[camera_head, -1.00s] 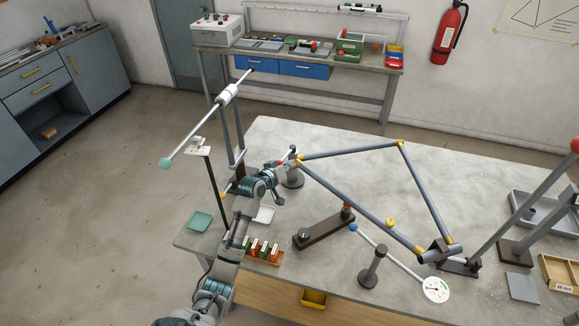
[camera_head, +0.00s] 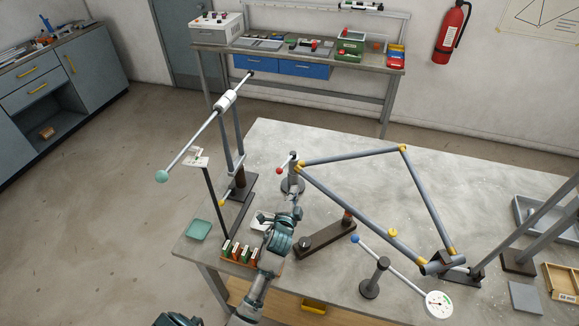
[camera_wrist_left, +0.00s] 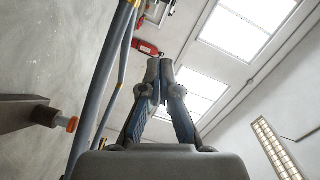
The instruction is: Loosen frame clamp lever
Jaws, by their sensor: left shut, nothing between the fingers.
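The bicycle-like frame of grey tubes with yellow joints (camera_head: 352,211) lies over the table, held at its left end by a dark clamp post (camera_head: 292,185). A short lever with a red ball end (camera_head: 279,171) sticks out to the left of the post's top, pointing slightly down. My left gripper (camera_head: 296,192) is just in front of the post and below the lever, apart from the red ball. In the left wrist view my fingers (camera_wrist_left: 160,66) are together and empty, with frame tubes (camera_wrist_left: 103,85) passing on their left. The lever is not clear in that view. My right gripper is out of view.
A dark bar with an orange-red knob (camera_head: 325,240) lies right of my arm. A tall stand with a balanced rod (camera_head: 225,102) rises at left, near several coloured blocks (camera_head: 240,252) and a green tray (camera_head: 198,230).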

